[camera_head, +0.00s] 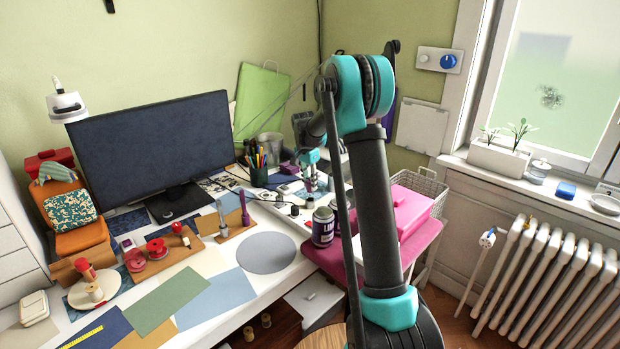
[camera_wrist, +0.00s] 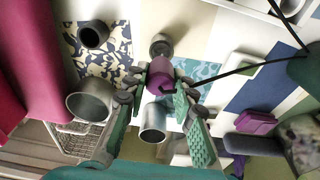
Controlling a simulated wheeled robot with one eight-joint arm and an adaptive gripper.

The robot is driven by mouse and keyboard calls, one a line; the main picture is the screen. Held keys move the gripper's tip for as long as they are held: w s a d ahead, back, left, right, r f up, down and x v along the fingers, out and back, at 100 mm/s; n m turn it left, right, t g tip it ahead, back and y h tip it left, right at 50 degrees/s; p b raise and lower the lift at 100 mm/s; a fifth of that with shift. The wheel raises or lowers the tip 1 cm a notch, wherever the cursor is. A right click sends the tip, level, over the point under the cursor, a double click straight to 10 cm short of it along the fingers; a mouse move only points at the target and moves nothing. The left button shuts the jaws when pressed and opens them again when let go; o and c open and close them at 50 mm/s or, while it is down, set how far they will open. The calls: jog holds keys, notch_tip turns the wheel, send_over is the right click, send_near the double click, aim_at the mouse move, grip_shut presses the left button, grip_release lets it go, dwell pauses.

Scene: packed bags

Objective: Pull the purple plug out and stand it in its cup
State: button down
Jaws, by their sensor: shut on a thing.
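My gripper (camera_wrist: 162,84) is shut on the purple plug (camera_wrist: 160,74), a short purple cylinder between the fingertips in the wrist view. In the head view my gripper (camera_head: 308,174) is small, over the right part of the desk, with the plug (camera_head: 308,186) at its tips. The views do not show clearly whether the plug is free of what lies beneath it. A small grey metal cup (camera_wrist: 152,122) shows between the fingers, a wider grey one (camera_wrist: 88,101) to the left, and a dark one (camera_wrist: 93,34) at upper left. I cannot tell which cup is the plug's.
A dark grey round piece (camera_wrist: 161,46) lies just beyond the plug. A thin black cord crosses the wrist view. In the head view, a pen holder (camera_head: 258,170) and a monitor (camera_head: 155,140) stand left of my gripper, and purple-labelled jars (camera_head: 323,227) stand nearer.

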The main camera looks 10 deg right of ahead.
aim_at(310, 192)
jog(key=shift+f, duration=0.55)
jog(key=shift+f, duration=1.95)
dwell(0.9)
jog(key=c, duration=1.2)
grip_release()
jog(key=shift+o, duration=0.2)
jog(key=r, duration=0.8)
jog(key=a+r, duration=0.1)
jog(key=r, duration=0.2)
jog(key=shift+s+a+r, duration=0.1)
jog(key=shift+s+r, duration=0.3)
